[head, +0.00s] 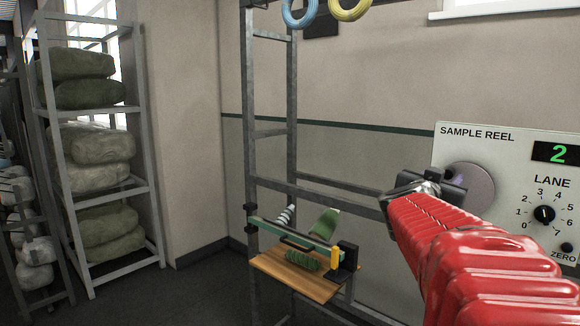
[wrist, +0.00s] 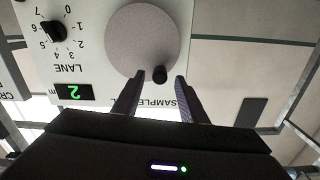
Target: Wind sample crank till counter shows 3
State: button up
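The sample reel panel (head: 485,150) is on the right in the head view, its counter (head: 558,153) showing a green 2. The counter also shows upside down in the wrist view (wrist: 73,92). The crank is a round grey disc (head: 478,190) with a small dark knob (wrist: 159,74) near its rim. In the wrist view the knob sits between the fingertips of my gripper (wrist: 160,77), with a gap visible on each side. My gripper is open. In the head view my red arm hides part of the disc, and the knob is hard to make out.
A lane dial (head: 544,214) and a zero button (head: 567,248) are on the same panel, right of the crank. A metal frame with a wooden shelf (head: 290,280) holding tools stands left of my arm. A rack (head: 150,195) of wrapped bundles stands farther left. Dark floor lies between.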

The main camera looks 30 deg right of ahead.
aim_at(447, 175)
jog(key=shift+x, duration=1.7)
grip_shut()
